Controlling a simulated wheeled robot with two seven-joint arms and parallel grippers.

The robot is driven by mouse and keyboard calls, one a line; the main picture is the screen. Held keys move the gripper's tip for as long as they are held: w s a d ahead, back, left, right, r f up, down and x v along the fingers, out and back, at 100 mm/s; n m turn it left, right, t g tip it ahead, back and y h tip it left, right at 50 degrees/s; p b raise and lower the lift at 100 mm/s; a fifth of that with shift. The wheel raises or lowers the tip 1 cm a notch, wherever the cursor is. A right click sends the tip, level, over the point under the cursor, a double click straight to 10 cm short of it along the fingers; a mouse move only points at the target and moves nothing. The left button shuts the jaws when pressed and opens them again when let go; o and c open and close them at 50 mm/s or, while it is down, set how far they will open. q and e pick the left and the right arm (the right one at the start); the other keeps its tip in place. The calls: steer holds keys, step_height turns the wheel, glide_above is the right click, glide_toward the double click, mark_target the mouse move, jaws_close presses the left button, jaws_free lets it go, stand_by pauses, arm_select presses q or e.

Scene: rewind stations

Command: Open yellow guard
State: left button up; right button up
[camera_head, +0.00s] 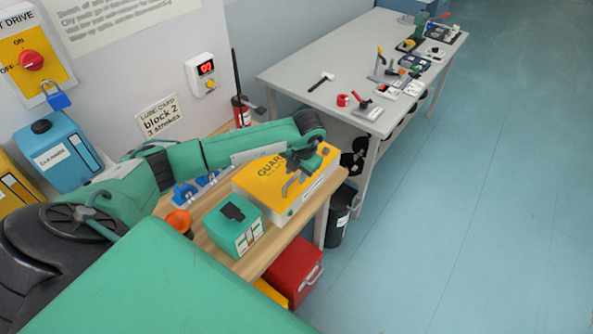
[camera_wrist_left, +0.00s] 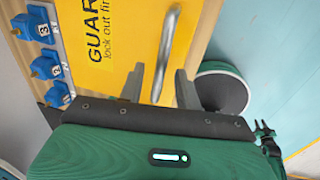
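The yellow guard (camera_head: 262,181) is a flat yellow lid lettered "GUARD" on a pale box, on the wooden bench. It looks shut. It also shows in the left wrist view (camera_wrist_left: 118,58), with a grey metal bar handle (camera_wrist_left: 168,50) along its edge. My left gripper (camera_head: 297,178) is over the guard's right part. In the left wrist view my left gripper (camera_wrist_left: 160,84) has its fingers apart, one on each side of the handle's near end. Whether they touch the handle cannot be told. My right gripper is not in view.
A green box (camera_head: 233,228) stands in front of the guard on the wooden bench (camera_head: 262,252). Blue numbered blocks (camera_wrist_left: 42,45) lie beside the guard. A red box (camera_head: 294,270) and a dark bin (camera_head: 340,215) are below. A long table (camera_head: 310,85) holds tools. The floor at right is clear.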

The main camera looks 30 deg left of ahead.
arm_select(q)
jaws_close()
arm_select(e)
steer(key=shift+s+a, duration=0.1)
arm_select(q)
steer(key=shift+r, duration=0.15)
